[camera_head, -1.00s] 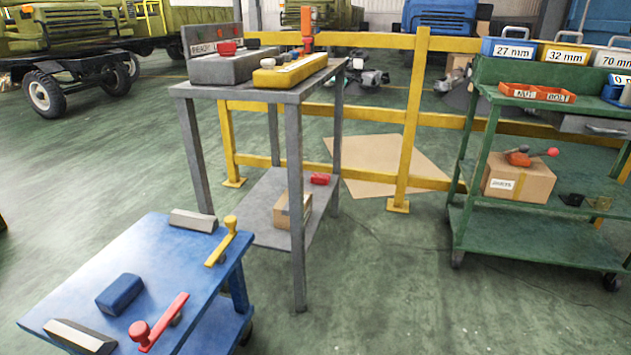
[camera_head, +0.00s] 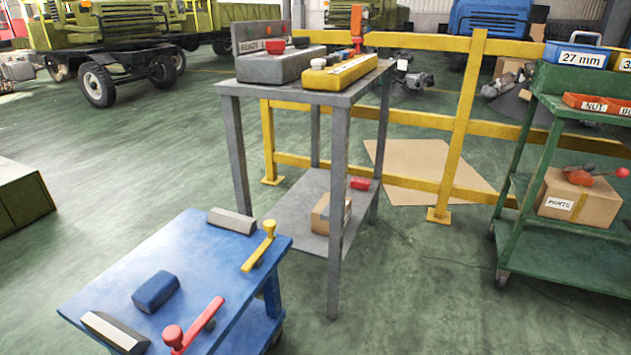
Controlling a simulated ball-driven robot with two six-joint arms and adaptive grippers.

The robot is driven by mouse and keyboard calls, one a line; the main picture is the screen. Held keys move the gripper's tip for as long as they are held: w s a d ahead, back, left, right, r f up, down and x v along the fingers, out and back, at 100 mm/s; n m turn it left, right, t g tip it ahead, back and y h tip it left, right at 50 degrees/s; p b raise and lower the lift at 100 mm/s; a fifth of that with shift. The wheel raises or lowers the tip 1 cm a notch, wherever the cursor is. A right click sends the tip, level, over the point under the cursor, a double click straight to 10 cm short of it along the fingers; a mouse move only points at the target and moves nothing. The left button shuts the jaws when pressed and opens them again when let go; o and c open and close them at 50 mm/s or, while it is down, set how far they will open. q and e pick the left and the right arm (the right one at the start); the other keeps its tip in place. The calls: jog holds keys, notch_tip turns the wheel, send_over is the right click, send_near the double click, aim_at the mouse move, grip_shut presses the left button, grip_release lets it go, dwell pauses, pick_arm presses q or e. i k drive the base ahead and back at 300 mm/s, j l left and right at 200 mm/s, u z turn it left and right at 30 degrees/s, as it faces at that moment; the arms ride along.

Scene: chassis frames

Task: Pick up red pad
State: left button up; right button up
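A small red block (camera_head: 360,183), which looks like the red pad, lies on the lower shelf (camera_head: 318,182) of the grey metal table, near its back right. It is close to a table leg and behind a small cardboard box (camera_head: 328,215). A blue pad (camera_head: 156,291) of similar blocky form lies on the blue cart's top (camera_head: 195,268) in front. Neither of my grippers shows in the head view.
The blue cart also bears a red-handled lever (camera_head: 195,325), a yellow-handled lever (camera_head: 260,246) and two grey-white blocks. A yellow railing (camera_head: 458,125) stands behind the grey table (camera_head: 345,97). A green trolley (camera_head: 517,190) stands right. Green floor between table and trolley is open.

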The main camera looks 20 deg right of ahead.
aim_at(356, 183)
jog(key=i+l+u, duration=0.25)
jog(key=l+u, duration=0.2)
jog(key=l, duration=0.25)
jog(key=i+l+u, duration=0.1)
jog(key=l+u, duration=0.15)
jog(key=l, duration=0.2)
jog(key=l+u, duration=0.25)
jog(key=l, duration=0.15)
jog(key=i, duration=0.05)
